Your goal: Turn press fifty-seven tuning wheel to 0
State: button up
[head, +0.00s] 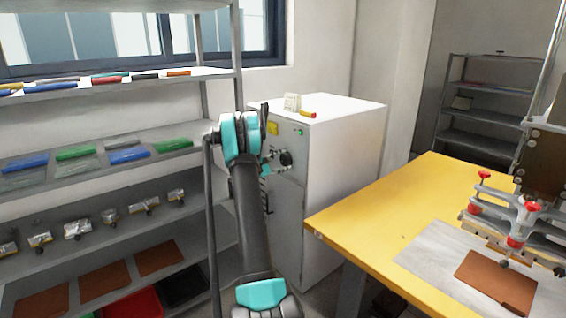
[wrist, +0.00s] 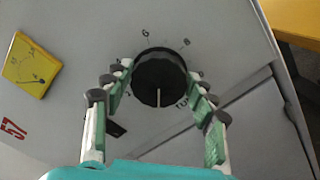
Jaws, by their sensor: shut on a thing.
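The tuning wheel (wrist: 158,82) is a round black knob with a white pointer line, on the grey front panel of the press. In the wrist view its pointer points toward the bottom of the picture. Numbers are printed around it; a 6 shows above it, others are partly hidden by my fingers. A red 57 (wrist: 13,128) marks the panel at left. My gripper (wrist: 160,86) has its fingers on both sides of the wheel, shut on it. In the head view the wheel (head: 286,158) shows on the cabinet front, beside my gripper (head: 271,160).
A yellow gauge (wrist: 32,64) sits on the panel beside the wheel. The white cabinet (head: 345,150) carries small items on top. A shelf rack (head: 100,162) stands at left. A yellow table (head: 390,220) with a clamp fixture (head: 515,220) is at right.

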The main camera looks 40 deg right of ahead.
dwell(0.3)
jog(key=o, duration=1.1)
jog(key=shift+o, duration=0.2)
jog(key=a, duration=1.2)
jog(key=shift+s, duration=0.45)
jog(key=shift+s+a, duration=0.1)
jog(key=s+a+f+m+t+y, duration=0.1)
jog(key=s+a+y, duration=0.5)
jog(key=s+a, duration=0.6)
jog(key=s+a+f+m+t+y, duration=0.1)
jog(key=s+a+f+m+y, duration=0.3)
jog(key=s+a, duration=0.9)
jog(key=s+a+f+m+t+y, duration=0.1)
jog(key=s+a+f+m+y, duration=0.1)
jog(key=s+a+y, duration=0.6)
jog(key=s+a+f, duration=0.1)
jog(key=s+a, duration=0.4)
jog(key=s, duration=0.1)
jog(key=shift+f+m, duration=0.3)
jog(key=shift+m, duration=0.1)
